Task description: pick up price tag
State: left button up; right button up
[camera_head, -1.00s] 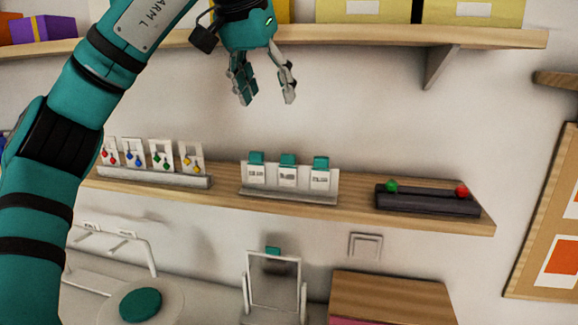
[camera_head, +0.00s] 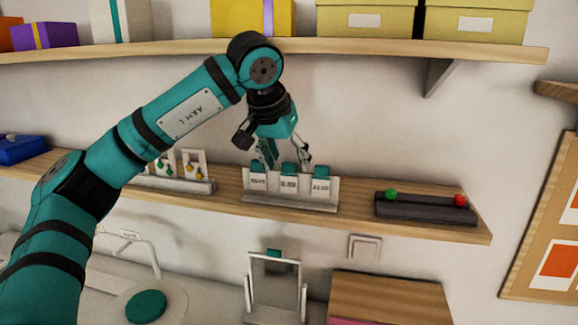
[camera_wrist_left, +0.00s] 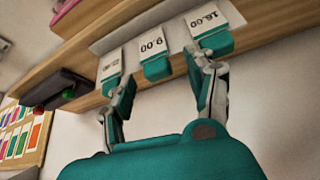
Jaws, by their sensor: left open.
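Three price tags with teal clips stand in a row in a white holder (camera_head: 290,205) on the lower shelf: the left (camera_head: 258,181), middle (camera_head: 289,183) and right tag (camera_head: 320,184). My left gripper (camera_head: 285,162) is open and empty just above and behind the row, pointing down. I cannot tell whether the fingers touch any tag.
A dark tray with a green and a red ball (camera_head: 428,207) sits right of the tags. An earring card stand (camera_head: 180,186) is to the left. The upper shelf (camera_head: 400,49) with boxes hangs above. A small mirror (camera_head: 274,283) stands below.

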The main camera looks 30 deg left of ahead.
pick_arm(q)
jog(key=shift+c, duration=0.4)
jog(key=c, duration=0.7)
